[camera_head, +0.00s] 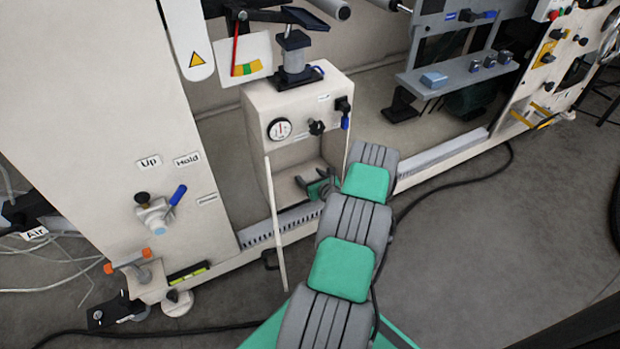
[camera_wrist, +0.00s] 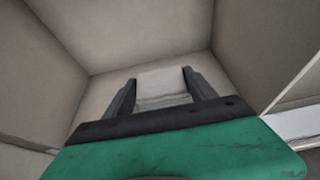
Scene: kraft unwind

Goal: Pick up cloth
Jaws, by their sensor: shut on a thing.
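My gripper (camera_wrist: 162,88) shows in the wrist view with its two dark fingers on either side of a pale, whitish cloth (camera_wrist: 162,84). The fingers are shut on the cloth, and a light folded piece shows between them. The gripper is inside a beige box-like compartment with plain walls around it. In the head view my gripper (camera_head: 318,186) reaches into the open lower part of the beige cabinet (camera_head: 262,140). The cloth cannot be made out in the head view.
The cabinet carries a gauge (camera_head: 279,129) and a narrow open door (camera_head: 277,225) at its left. Left of it stands a tall beige panel with a blue-handled valve (camera_head: 155,212).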

